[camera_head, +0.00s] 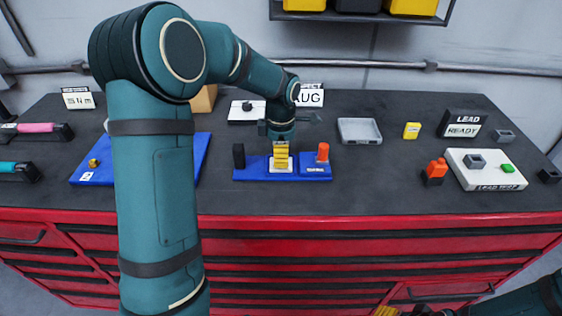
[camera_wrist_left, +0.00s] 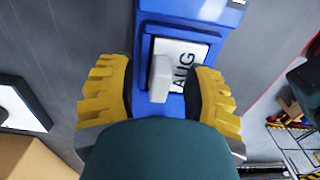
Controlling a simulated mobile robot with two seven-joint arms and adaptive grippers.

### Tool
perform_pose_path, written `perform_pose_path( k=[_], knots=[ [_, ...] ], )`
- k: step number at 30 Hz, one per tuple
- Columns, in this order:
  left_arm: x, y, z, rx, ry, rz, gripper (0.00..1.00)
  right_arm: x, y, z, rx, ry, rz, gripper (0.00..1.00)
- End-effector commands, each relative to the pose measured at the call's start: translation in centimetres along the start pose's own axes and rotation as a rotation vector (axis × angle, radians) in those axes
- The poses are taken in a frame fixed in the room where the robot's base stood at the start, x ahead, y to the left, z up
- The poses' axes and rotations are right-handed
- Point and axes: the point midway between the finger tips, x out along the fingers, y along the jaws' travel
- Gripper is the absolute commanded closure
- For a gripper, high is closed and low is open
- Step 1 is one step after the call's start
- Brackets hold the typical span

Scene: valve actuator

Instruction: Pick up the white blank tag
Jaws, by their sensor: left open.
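My left gripper (camera_head: 281,155) reaches down over the middle of a small blue base (camera_head: 254,175) on the bench. In the left wrist view my left gripper (camera_wrist_left: 163,95) is open, its yellow fingers on both sides of a pale blank block (camera_wrist_left: 158,80), likely the white blank tag. I see no grip on it. The block overlaps a white plate lettered AUG (camera_wrist_left: 187,62) in a blue holder (camera_wrist_left: 220,12). In the head view the fingers mostly hide this spot. Part of my right gripper (camera_head: 386,311) shows at the bottom edge; its jaw state is unclear.
A black peg (camera_head: 238,156) and a red-orange knob (camera_head: 323,152) stand on the blue base, either side of the left gripper. A grey tray (camera_head: 359,131) lies to the right. A white LEAD TEST board (camera_head: 487,185) is farther right.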

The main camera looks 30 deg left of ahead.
Motion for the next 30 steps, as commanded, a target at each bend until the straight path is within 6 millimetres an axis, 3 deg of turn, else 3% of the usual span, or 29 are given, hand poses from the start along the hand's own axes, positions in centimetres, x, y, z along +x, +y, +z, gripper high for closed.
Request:
perform_pose_path(
  k=[3, 7, 8, 23, 30],
  knots=[
    [0.0, 0.0, 0.0, 0.000, 0.000, 0.000, 0.50, 0.0, 0.0, 0.0, 0.000, 0.000, 0.000, 0.44],
    [-0.1, 0.0, 0.0, 0.000, 0.000, 0.000, 0.96, 0.0, 0.0, 0.0, 0.000, 0.000, 0.000, 0.44],
    [-0.1, 0.0, 0.0, 0.000, 0.000, 0.000, 1.00, 0.0, 0.0, 0.0, 0.000, 0.000, 0.000, 0.44],
    [-0.3, 0.0, 0.0, 0.000, 0.001, -0.001, 1.00, -0.1, 0.0, 0.0, 0.000, 0.001, 0.000, 0.44],
    [-4.2, 0.1, 0.0, 0.000, -0.001, 0.004, 1.00, -0.6, -0.2, -0.3, 0.002, 0.006, 0.001, 0.44]
  ],
)
